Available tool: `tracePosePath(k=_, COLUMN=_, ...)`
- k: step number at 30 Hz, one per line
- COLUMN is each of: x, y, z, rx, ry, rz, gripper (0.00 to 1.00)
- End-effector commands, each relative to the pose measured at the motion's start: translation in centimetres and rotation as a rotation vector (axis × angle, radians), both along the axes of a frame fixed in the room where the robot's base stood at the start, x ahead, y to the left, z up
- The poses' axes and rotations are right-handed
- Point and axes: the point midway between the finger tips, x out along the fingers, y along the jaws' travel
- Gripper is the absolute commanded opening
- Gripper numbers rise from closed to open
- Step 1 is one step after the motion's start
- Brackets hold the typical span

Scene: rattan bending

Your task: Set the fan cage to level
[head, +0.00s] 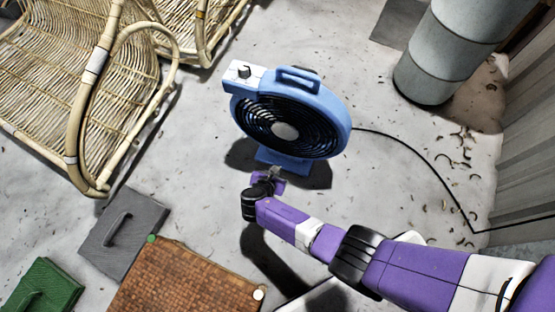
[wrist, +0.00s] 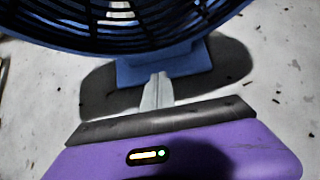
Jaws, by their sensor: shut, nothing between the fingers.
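The blue fan (head: 290,112) stands on the concrete floor in the middle of the head view. Its round black-grilled cage (head: 310,126) has a light hub and looks tilted upward. A handle sits on top, and a white box with a dark knob (head: 244,71) is at its upper left. My gripper (head: 274,171) is just in front of the fan's blue foot, low and below the cage. In the wrist view its fingers (wrist: 157,90) are together and empty, pointing at the foot (wrist: 165,66). The lower cage (wrist: 110,25) fills the top there. I cannot tell whether the fingertips touch the foot.
Rattan chairs (head: 85,90) stand at the upper left. A grey metal drum (head: 440,60) is at the upper right. A black cord (head: 430,160) runs right from the fan. A brown woven-looking board (head: 185,285), a grey slab (head: 125,230) and a green one (head: 45,288) lie lower left.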

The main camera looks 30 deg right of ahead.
Motion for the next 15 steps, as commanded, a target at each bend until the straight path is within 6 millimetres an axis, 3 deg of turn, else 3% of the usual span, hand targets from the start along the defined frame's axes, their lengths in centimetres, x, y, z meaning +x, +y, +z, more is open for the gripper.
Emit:
tracePosePath(k=1, x=-0.7, y=0.8, z=1.3, rx=0.0, ry=0.0, rz=0.003, gripper=0.0)
tracePosePath(k=3, x=-1.6, y=1.9, z=1.8, rx=-0.001, ry=0.001, rz=0.004, gripper=0.0)
tracePosePath(k=9, x=-3.8, y=4.2, z=3.0, rx=0.001, ry=-0.001, rz=0.003, gripper=0.0)
tracePosePath(k=15, x=-4.8, y=5.2, z=3.5, rx=0.0, ry=-0.001, rz=-0.001, gripper=0.0)
